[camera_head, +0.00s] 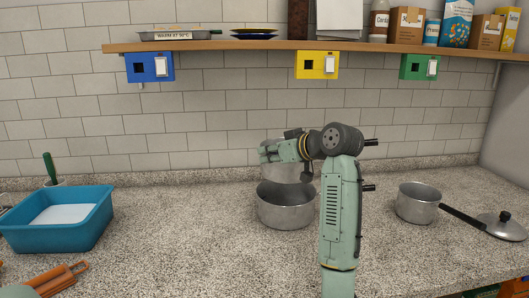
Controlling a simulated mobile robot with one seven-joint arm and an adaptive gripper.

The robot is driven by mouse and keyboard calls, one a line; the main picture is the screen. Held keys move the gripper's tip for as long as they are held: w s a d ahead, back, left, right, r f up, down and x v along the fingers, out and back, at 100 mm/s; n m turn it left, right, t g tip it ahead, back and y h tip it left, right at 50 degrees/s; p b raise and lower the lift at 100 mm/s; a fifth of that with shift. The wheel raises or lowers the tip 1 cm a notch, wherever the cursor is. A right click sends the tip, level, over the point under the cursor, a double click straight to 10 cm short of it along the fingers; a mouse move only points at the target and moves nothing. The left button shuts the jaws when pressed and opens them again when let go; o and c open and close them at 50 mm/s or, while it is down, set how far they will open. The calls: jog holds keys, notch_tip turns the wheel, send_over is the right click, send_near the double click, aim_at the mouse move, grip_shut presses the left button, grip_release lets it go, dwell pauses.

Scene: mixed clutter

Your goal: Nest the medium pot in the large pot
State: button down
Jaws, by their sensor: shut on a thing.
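The large pot (286,211), grey metal, stands open on the counter just left of my arm. The medium pot (281,172), also grey metal, shows just above and behind the large pot's rim. My gripper (267,153) is at the medium pot's upper part, shut on it. My gripper and wrist cover part of the medium pot. The large pot's rim hides or meets its lower edge; from this one view I cannot tell whether its base is inside the large pot or behind it.
A small pot (418,204) with a dark handle (461,217) stands at right, beside a lid (501,226). A blue tub (59,223) is at left, with orange-handled items (60,279) in front. A loaded shelf (220,45) runs above. Counter between tub and large pot is clear.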

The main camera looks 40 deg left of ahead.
aim_at(272, 177)
jog(key=shift+f, duration=2.15)
jog(key=shift+d+f, duration=0.1)
jog(key=shift+d, duration=0.05)
jog(key=shift+f+b, duration=0.5)
jog(key=shift+f, duration=0.35)
jog(key=shift+f, duration=0.15)
jog(key=c, duration=1.6)
grip_release()
jog(key=shift+s+f, duration=0.1)
jog(key=shift+f, duration=0.05)
jog(key=shift+o, duration=0.3)
jog(key=shift+f, duration=0.15)
jog(key=o, duration=0.4)
jog(key=shift+c, duration=0.2)
